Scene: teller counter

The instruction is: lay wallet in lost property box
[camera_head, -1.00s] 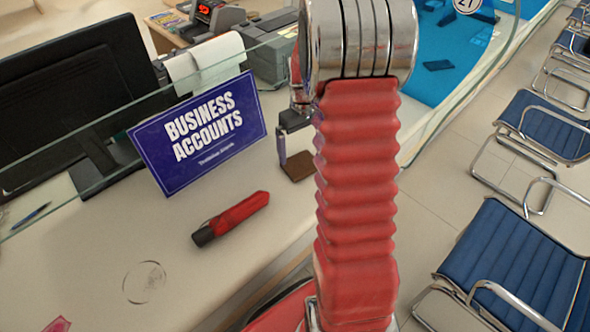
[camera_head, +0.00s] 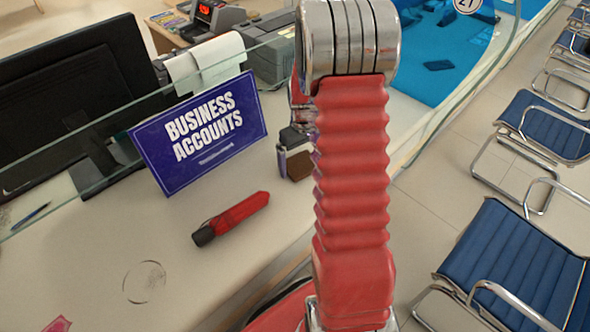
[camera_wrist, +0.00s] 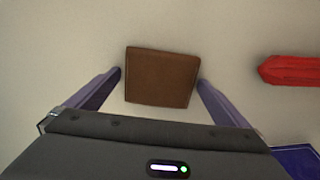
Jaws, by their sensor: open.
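The brown wallet (camera_wrist: 160,77) lies flat on the pale counter. In the wrist view it sits between the two purple fingers of my gripper (camera_wrist: 161,76), with a gap to the left finger and a small gap to the right one. My gripper is open. In the head view the wallet (camera_head: 298,166) shows small beside my arm, and my gripper (camera_head: 291,165) is partly hidden behind the arm. I cannot make out a lost property box in these frames.
A red folded umbrella (camera_head: 232,219) lies on the counter left of the wallet in the head view. A blue "Business Accounts" sign (camera_head: 198,133) stands behind it by a glass screen. A black monitor (camera_head: 62,95) is beyond. Blue chairs (camera_head: 515,262) stand right of the counter.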

